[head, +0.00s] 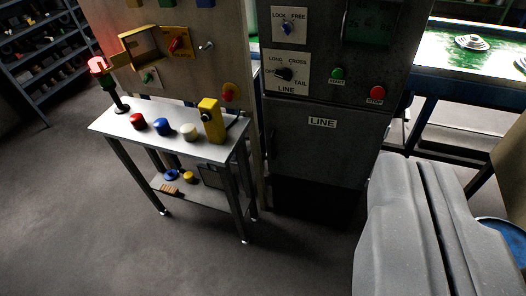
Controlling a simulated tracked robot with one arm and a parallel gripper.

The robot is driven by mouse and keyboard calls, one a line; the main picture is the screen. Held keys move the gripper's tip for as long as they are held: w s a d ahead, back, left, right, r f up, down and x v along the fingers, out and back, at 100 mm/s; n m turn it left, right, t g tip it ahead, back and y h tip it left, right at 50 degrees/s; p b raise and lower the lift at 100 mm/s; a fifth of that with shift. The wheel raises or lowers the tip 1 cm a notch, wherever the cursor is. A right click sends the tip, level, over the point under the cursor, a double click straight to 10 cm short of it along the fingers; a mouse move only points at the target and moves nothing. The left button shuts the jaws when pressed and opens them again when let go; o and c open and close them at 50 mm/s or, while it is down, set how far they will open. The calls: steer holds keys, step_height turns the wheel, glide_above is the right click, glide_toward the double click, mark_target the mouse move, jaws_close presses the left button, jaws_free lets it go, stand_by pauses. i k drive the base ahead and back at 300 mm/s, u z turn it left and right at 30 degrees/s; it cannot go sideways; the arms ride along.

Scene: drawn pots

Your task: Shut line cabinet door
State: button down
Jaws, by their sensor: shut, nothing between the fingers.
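The line cabinet (330,93) is a dark grey upright cabinet in the upper middle of the head view. Its lower front panel (320,155) carries a white LINE label. I cannot tell whether this panel is the door or whether it stands ajar. Below it is a dark area. Above it are a LOCK/FREE switch (287,28), a LONG/CROSS/OFF/TAIL knob (284,74), a green START button (337,73) and a red button (376,94). My gripper (421,164) is shut and empty at the lower right, large in the foreground, to the right of the cabinet front.
A small white-topped table (165,129) stands left of the cabinet, bearing coloured knobs and a yellow box (211,120). A red lamp (99,66) is at its left end. A bright green-topped bench (450,55) stands behind right. Floor (290,265) in front is clear.

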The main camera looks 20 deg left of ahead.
mark_target(336, 146)
steer(key=u, duration=0.4)
steer(key=i, duration=1.6)
steer(key=z, duration=0.45)
